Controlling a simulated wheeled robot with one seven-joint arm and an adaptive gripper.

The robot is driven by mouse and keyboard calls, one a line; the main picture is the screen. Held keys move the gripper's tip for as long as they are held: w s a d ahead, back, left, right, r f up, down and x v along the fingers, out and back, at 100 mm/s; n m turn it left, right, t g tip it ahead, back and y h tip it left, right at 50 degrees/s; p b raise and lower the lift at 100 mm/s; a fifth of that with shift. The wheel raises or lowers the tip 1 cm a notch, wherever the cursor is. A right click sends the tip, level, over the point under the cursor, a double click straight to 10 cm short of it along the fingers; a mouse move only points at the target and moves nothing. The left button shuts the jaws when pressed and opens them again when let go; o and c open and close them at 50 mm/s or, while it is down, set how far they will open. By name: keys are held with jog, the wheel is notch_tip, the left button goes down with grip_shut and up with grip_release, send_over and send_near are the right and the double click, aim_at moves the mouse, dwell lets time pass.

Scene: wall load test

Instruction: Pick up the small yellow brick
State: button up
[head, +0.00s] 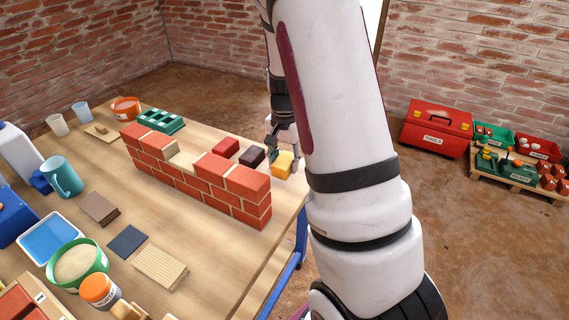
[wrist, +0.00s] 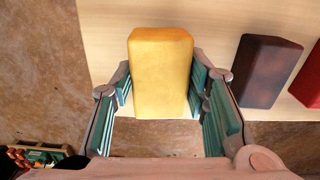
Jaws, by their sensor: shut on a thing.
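The small yellow brick (wrist: 160,75) lies between the two teal-padded fingers of my gripper (wrist: 160,88) in the wrist view. My gripper is shut on it. In the head view the yellow brick (head: 285,164) is at the right edge of the workbench, behind the brick wall, with my gripper (head: 275,150) at its left side. I cannot tell whether the brick touches the table or is slightly above it. My arm hides part of the area to its right.
A dark brown brick (head: 251,156) and a red brick (head: 225,147) lie left of the yellow one. A small red brick wall (head: 190,175) stands in front on the wooden table (head: 215,245). A green rack (head: 155,121) stands behind. A red toolbox (head: 437,127) sits on the floor.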

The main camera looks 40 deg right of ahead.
jog(key=shift+s+r+p, duration=0.25)
jog(key=shift+s+r, duration=0.05)
jog(key=shift+r, duration=0.2)
jog(key=shift+s+r+p, duration=0.2)
jog(key=shift+s+r, duration=0.05)
jog(key=shift+r, duration=0.25)
jog(key=s+r+p, duration=0.1)
jog(key=s+p, duration=0.1)
jog(key=s, duration=1.3)
jog(key=shift+d, duration=0.2)
